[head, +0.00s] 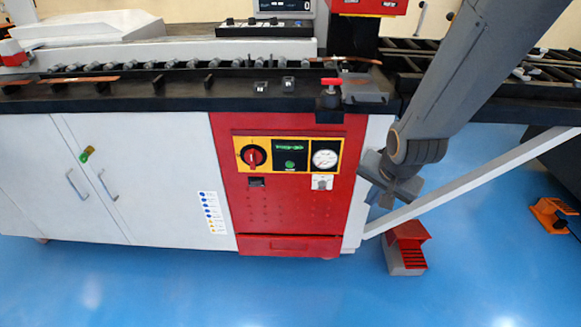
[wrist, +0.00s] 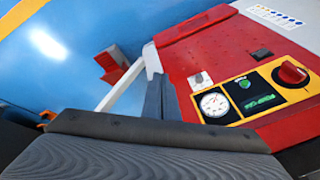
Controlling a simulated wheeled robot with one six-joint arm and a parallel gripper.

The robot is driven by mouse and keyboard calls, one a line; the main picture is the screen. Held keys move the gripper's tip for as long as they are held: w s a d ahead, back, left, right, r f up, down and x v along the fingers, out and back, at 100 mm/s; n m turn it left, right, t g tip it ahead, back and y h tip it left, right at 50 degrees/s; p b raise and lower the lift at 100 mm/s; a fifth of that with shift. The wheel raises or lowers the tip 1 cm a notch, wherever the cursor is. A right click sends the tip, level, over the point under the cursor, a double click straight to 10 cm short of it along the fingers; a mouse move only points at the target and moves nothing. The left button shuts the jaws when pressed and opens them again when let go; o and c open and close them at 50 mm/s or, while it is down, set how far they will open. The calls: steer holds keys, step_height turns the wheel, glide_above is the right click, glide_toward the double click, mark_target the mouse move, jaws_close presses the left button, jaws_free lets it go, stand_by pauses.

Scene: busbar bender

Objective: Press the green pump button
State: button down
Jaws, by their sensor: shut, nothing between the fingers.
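The green pump button (head: 290,164) is a small round button under a green-lit display on the black middle part of the yellow-framed control panel. In the wrist view the button (wrist: 243,83) shows upside down, right of centre, unobstructed. My gripper (head: 370,166) is at the right edge of the red cabinet front, right of the panel's gauge and apart from the button in the picture. In the wrist view its dark fingers (wrist: 161,96) are together and empty, left of the gauge. How far the fingertips are from the panel surface is hard to tell.
A red rotary switch (head: 253,156) and a round gauge (head: 325,158) flank the button. A keyed plate (head: 322,182) sits below the gauge. A black ledge (head: 200,90) overhangs the cabinet. A white diagonal brace (head: 470,183) and a red step box (head: 407,247) stand at right.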

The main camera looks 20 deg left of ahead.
mark_target(290, 165)
steer(key=w+a+f+m+t+y, duration=0.1)
steer(key=a+f, duration=0.3)
steer(key=a, duration=0.7)
steer(key=w+a+f+m+t+y, duration=0.2)
steer(key=w+a+f+m+y, duration=0.1)
steer(key=a, duration=0.8)
steer(key=shift+f+m, duration=0.3)
steer(key=shift+f, duration=0.3)
steer(key=shift+w+a, duration=0.1)
steer(key=shift+w, duration=0.05)
steer(key=shift+t, duration=0.3)
steer(key=shift+w+a+b, duration=0.35)
steer(key=shift+w+b, duration=0.15)
steer(key=shift+w, duration=0.9)
steer(key=shift+w+a+b, duration=0.3)
steer(key=shift+w+b, duration=0.2)
steer(key=shift+w, duration=0.9)
steer(key=shift+w+a+b, duration=0.35)
steer(key=shift+w+b, duration=0.15)
steer(key=shift+w, duration=0.9)
steer(key=shift+w+a, duration=0.1)
steer(key=shift+w, duration=0.25)
